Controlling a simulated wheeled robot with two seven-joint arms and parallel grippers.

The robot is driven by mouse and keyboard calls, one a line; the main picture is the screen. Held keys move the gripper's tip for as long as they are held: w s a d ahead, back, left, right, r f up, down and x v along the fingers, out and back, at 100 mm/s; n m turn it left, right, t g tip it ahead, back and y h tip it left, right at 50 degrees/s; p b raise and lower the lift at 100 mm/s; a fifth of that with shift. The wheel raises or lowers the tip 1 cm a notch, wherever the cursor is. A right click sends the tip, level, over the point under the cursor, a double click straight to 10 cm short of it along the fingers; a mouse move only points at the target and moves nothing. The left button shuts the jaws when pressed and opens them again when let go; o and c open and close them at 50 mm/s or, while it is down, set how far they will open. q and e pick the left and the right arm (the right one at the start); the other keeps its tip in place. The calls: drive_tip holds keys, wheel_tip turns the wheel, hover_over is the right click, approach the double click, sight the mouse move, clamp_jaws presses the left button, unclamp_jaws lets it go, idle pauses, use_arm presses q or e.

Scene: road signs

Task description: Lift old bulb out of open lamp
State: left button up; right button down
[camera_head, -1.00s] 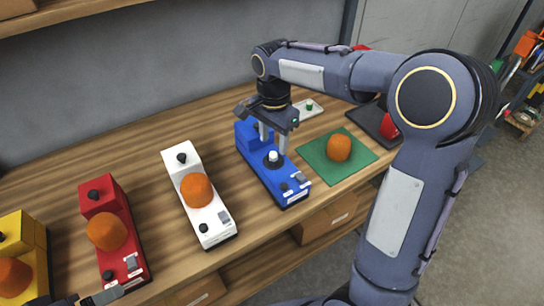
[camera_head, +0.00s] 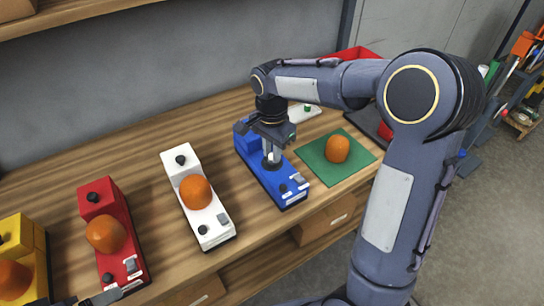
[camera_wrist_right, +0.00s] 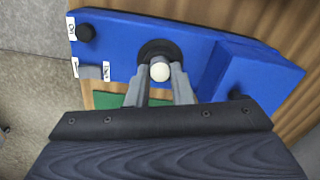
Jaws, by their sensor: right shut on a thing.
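The blue lamp (camera_head: 282,190) stands on the wooden bench with its orange dome off and its socket bare. The old bulb (camera_wrist_right: 160,72), a small white ball, sits at the black round socket (camera_wrist_right: 157,52) in the right wrist view. My right gripper (camera_head: 271,163) reaches down over the blue lamp. Its fingers, also in the right wrist view (camera_wrist_right: 162,78), are closed on the bulb from both sides. I cannot tell whether the bulb is clear of the socket. A small dark part at the lower left edge may belong to my left arm; its fingers cannot be made out.
White (camera_head: 201,215), red (camera_head: 127,255) and yellow (camera_head: 38,262) lamps with orange domes stand to the left. A loose orange dome (camera_head: 337,149) rests on a green mat (camera_head: 360,158) to the right. A white plate with a green bulb-like piece (camera_head: 307,108) and a red bin (camera_head: 350,56) are behind.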

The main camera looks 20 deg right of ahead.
drive_tip(key=shift+r, duration=0.1)
drive_tip(key=shift+r, duration=0.25)
wheel_tip(320, 180, up, 2)
drive_tip(key=shift+w+r, duration=0.1)
drive_tip(key=s+d+r+b, duration=0.2)
drive_tip(key=s+d+r, duration=0.1)
drive_tip(key=s+r, duration=0.7)
drive_tip(key=s, duration=0.3)
drive_tip(key=shift+s+d, duration=0.35)
drive_tip(key=shift+d, duration=0.05)
